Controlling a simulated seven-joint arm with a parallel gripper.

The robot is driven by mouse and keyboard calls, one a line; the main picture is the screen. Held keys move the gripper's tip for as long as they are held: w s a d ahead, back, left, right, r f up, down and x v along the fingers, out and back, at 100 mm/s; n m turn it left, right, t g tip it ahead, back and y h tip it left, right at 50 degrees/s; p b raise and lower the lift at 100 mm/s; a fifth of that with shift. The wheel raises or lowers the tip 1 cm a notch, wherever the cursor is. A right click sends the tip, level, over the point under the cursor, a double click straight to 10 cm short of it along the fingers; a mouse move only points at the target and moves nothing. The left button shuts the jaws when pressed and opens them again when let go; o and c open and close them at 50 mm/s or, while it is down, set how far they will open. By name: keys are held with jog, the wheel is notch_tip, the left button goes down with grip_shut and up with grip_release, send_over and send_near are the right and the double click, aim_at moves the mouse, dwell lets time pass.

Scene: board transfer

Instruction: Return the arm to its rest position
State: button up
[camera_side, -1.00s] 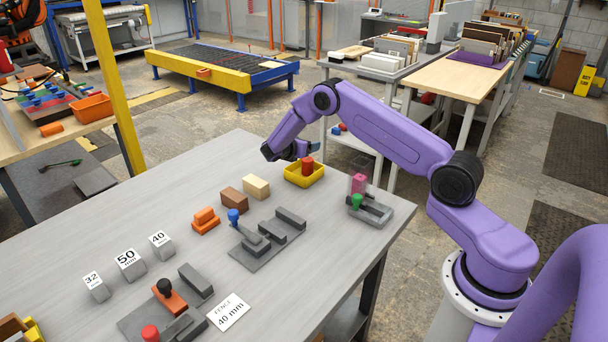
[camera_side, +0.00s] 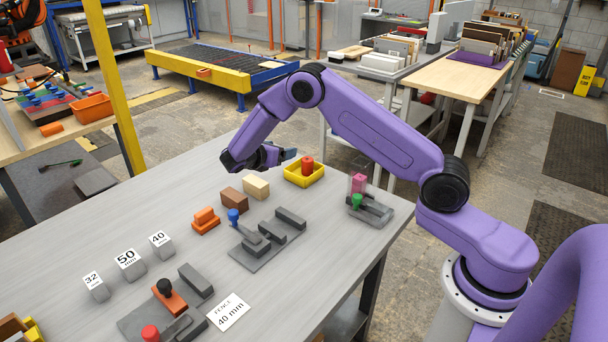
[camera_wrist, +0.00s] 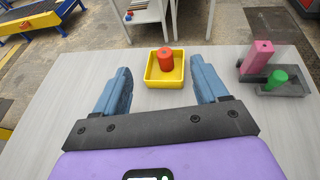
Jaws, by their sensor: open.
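My gripper (camera_side: 288,155) hangs above the grey table (camera_side: 170,185), to the left of the yellow tray. In the wrist view my gripper (camera_wrist: 160,88) shows two blue fingers spread apart with nothing between them. The yellow tray (camera_side: 290,178) stands on the table with a red cylinder (camera_side: 307,165) upright in it. The tray (camera_wrist: 152,82) and the cylinder (camera_wrist: 165,60) also show beyond the fingertips in the wrist view. My purple arm is bent, with its elbow raised over the back of the table.
A grey fixture (camera_side: 376,211) with a pink block (camera_side: 359,184) and green knob (camera_side: 356,201) is at the right table edge. Tan (camera_side: 256,187) and brown (camera_side: 235,200) blocks, an orange piece (camera_side: 206,220) and a blue-knobbed fixture (camera_side: 265,247) stand below my gripper.

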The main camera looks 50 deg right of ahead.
jog(key=shift+a, duration=0.1)
jog(key=s+a+r+m+y, duration=0.2)
jog(key=s+a+r+y, duration=0.15)
jog(key=s+a, duration=0.4)
jog(key=s+a+r+m+y, duration=0.2)
jog(key=s+a+r+y, duration=0.15)
jog(key=s, duration=0.75)
jog(key=s+a+m+g+y, duration=0.2)
jog(key=s+y, duration=0.5)
jog(key=s, duration=1.7)
jog(key=shift+a+r+m, duration=0.25)
jog(key=shift+r+m, duration=0.15)
jog(key=shift+m, duration=0.4)
